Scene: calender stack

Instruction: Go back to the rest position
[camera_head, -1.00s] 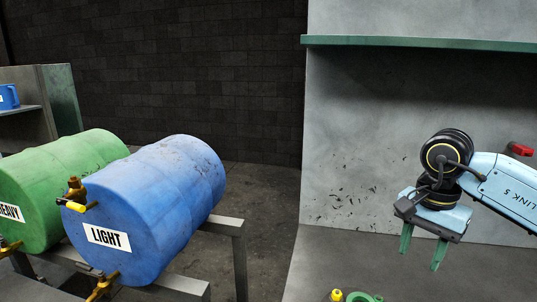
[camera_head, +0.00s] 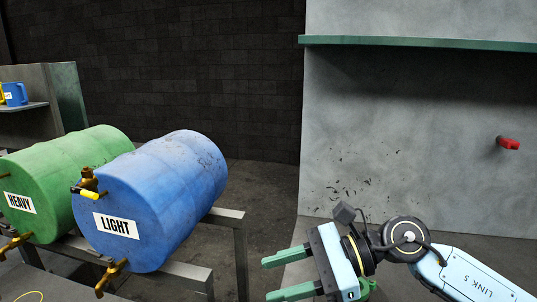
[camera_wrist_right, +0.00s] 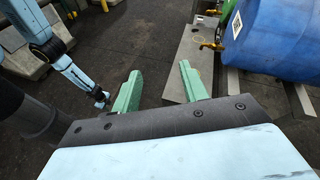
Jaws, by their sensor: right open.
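My right gripper (camera_head: 265,280) is low in the head view, right of the blue drum, with its green fingers apart and pointing left. In the right wrist view its two fingers (camera_wrist_right: 160,70) are spread with nothing between them. My light-blue right arm reaches in from the lower right corner. In the right wrist view another light-blue arm of mine (camera_wrist_right: 55,52) hangs at the left, and its end is too small to read. No left gripper shows in the head view.
A blue drum (camera_head: 165,195) marked LIGHT and a green drum (camera_head: 70,170) marked HEAVY lie on a metal stand (camera_head: 240,250), with brass taps. A blue mug (camera_head: 15,94) stands on a shelf at left. A red object (camera_head: 508,143) is on the grey wall panel (camera_head: 400,130).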

